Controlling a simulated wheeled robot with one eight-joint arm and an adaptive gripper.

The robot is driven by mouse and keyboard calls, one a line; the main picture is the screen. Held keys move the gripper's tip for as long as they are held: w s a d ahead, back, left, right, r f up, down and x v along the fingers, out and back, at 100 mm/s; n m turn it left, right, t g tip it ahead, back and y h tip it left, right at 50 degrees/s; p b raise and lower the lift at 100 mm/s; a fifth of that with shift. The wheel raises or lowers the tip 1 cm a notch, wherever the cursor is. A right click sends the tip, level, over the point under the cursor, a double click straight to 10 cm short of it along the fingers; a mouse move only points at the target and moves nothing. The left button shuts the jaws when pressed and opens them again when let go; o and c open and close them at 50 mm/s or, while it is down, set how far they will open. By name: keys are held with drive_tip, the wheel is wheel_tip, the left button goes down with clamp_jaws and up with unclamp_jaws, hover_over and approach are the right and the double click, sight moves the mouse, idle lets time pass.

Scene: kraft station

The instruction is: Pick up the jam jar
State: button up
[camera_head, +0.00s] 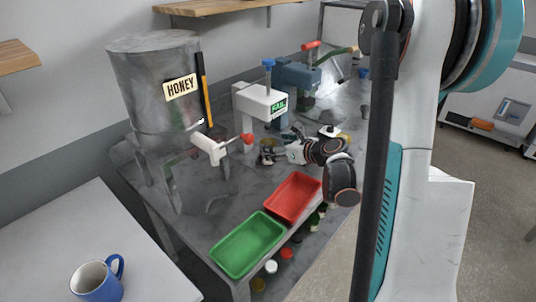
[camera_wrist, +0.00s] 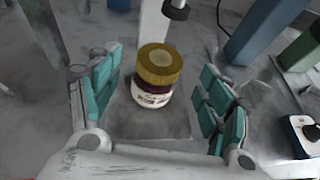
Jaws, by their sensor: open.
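The jam jar (camera_wrist: 152,90) has a gold lid, dark purple contents and a white label. It stands upright in the wrist view on a grey surface, in front of a white post. My gripper (camera_wrist: 158,98) is open, with one teal-padded finger to the left of the jar and one to the right. Visible gaps separate both fingers from the jar. In the head view my gripper (camera_head: 277,151) is low over the table near the white machine, and it and the arm make the jar hard to make out there.
The white machine (camera_head: 262,103) with a green label and a blue-grey machine (camera_head: 297,78) stand behind. A honey tank (camera_head: 150,85) with a spout is at left. A red tray (camera_head: 294,197) and a green tray (camera_head: 247,244) lie along the front edge. A blue mug (camera_head: 97,281) is at lower left.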

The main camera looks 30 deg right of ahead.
sight(269, 143)
drive_tip(key=b+x, duration=0.2)
drive_tip(key=x, duration=0.3)
drive_tip(key=shift+w+r, duration=0.1)
drive_tip(key=c, duration=1.5)
drive_tip(key=shift+r, duration=0.2)
drive_tip(key=shift+c, duration=0.3)
